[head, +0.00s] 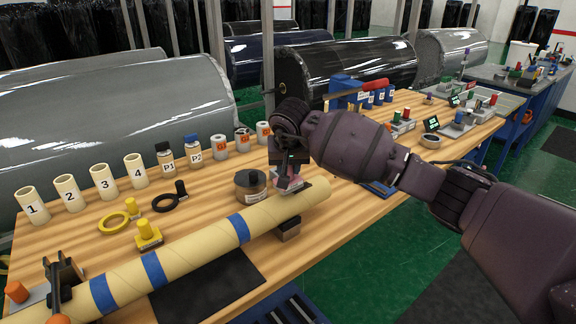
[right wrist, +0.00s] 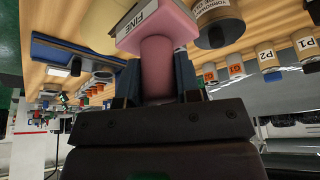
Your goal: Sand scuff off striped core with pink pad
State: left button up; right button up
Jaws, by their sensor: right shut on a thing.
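The striped core (head: 200,253) is a long cream tube with several blue bands, lying diagonally along the front of the wooden table in the head view. My right gripper (head: 287,170) is at the core's far right end. It is shut on the handle of the pink pad (right wrist: 157,45), which bears a white label reading FINE. The pad is at or just above the core; I cannot tell whether it touches. I cannot make out the scuff. My left gripper is not in view.
A dark support block (head: 288,228) stands under the core's right end. A brown round tin (head: 250,184), yellow ring (head: 114,222) and yellow knobbed block (head: 148,235) lie behind the core. Numbered tubes (head: 103,183) line the back. A clamp with orange knobs (head: 57,289) is at lower left.

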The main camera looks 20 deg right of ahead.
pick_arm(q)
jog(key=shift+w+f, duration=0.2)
pick_arm(e)
jog(key=shift+f, duration=0.45)
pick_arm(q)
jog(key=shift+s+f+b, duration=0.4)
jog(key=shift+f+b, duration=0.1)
pick_arm(e)
jog(key=shift+f, duration=0.55)
